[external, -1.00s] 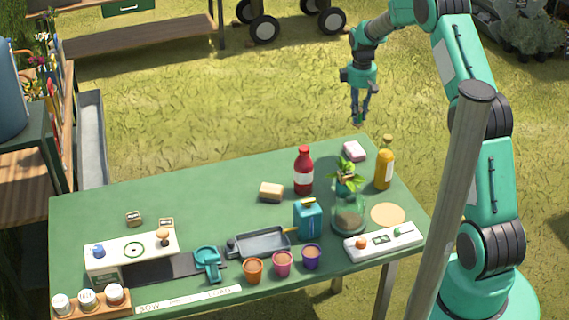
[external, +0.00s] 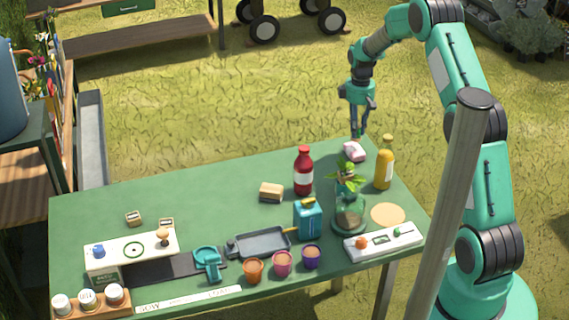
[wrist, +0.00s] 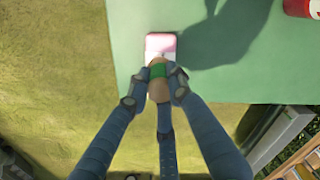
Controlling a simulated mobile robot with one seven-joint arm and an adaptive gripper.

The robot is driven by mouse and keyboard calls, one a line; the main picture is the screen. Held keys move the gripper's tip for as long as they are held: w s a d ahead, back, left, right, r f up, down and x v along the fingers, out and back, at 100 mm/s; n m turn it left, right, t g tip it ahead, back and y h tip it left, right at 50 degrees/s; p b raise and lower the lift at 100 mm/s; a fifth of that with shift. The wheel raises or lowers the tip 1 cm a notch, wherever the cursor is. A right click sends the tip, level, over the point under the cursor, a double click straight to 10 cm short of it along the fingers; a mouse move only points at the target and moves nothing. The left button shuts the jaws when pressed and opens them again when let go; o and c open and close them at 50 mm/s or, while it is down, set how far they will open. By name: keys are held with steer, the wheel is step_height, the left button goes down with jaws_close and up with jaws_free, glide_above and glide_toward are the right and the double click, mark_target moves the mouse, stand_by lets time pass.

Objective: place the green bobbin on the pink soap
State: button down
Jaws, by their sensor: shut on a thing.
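My gripper (external: 358,131) is above the back right part of the green table, its fingers pointing down. In the wrist view my gripper (wrist: 160,84) is shut on the green bobbin (wrist: 159,71), which has a green band and tan ends. The pink soap (external: 353,151), pink and white, lies on the table near its back edge, just below the fingertips. In the wrist view the soap (wrist: 161,42) shows just beyond the bobbin, partly hidden by it.
A yellow bottle (external: 384,163) stands right of the soap. A potted plant in glass (external: 349,214) stands in front, and a red bottle (external: 303,171) stands to the left. The table's back edge is close to the soap. The table's back left (external: 170,195) is clear.

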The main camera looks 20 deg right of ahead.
steer(key=shift+f, duration=0.1)
steer(key=shift+f+b, duration=0.45)
steer(key=shift+f, duration=1.35)
steer(key=shift+f, duration=0.15)
steer(key=c, duration=1.6)
jaws_free()
steer(key=shift+o, duration=0.2)
step_height(320, 180, up, 12)
steer(key=p, duration=0.2)
steer(key=shift+f+p, duration=0.25)
steer(key=shift+p, duration=0.05)
steer(key=shift+r, duration=0.4)
